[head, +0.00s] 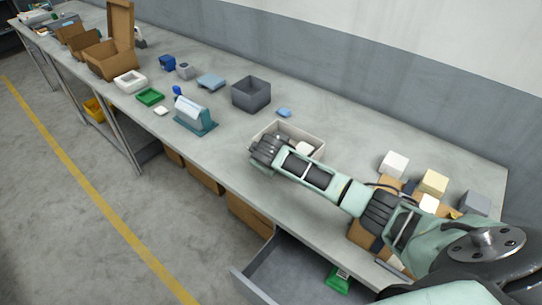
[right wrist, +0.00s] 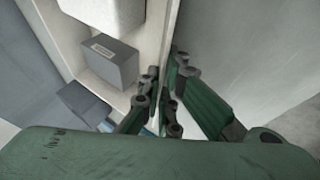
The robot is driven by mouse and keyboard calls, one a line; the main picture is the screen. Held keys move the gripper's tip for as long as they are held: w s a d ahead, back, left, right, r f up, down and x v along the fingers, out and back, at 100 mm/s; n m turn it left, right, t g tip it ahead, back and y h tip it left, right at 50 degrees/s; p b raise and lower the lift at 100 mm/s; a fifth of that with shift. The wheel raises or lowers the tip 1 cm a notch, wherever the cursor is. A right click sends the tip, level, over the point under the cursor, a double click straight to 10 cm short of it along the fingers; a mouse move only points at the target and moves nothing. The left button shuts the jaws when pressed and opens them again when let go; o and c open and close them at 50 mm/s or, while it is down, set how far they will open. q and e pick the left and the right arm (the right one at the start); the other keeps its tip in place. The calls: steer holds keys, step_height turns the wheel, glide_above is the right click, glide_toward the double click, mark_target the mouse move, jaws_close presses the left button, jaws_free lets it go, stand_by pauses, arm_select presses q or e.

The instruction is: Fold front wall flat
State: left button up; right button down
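A pale, low-walled open box (head: 318,136) stands on the workbench, with a white block (head: 303,148) inside it. My right gripper (head: 262,150) is at the box's near left corner, and the arm hides much of the near wall. In the right wrist view, a thin pale wall (right wrist: 157,38) runs up from between the right gripper's dark green fingers (right wrist: 168,85). The fingertips are close to this wall on both sides; whether they press on it cannot be told. A grey block (right wrist: 110,62) and a white block (right wrist: 90,10) sit left of the wall. My left gripper is not in view.
The workbench (head: 225,150) also holds a dark grey bin (head: 251,94), a teal device (head: 194,115) and a green tray (head: 150,97). Several small boxes, one of them white (head: 394,164), stand to the right. An open drawer (head: 290,270) juts out below the front edge.

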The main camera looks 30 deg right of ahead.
steer(key=shift+a+f+h, duration=0.15)
steer(key=shift+a+h, duration=0.05)
steer(key=shift+h, duration=0.3)
steer(key=c, duration=2)
jaws_free()
steer(key=shift+s, duration=0.1)
steer(key=v, duration=1.2)
steer(key=shift+s, duration=0.15)
steer(key=shift+f, duration=0.15)
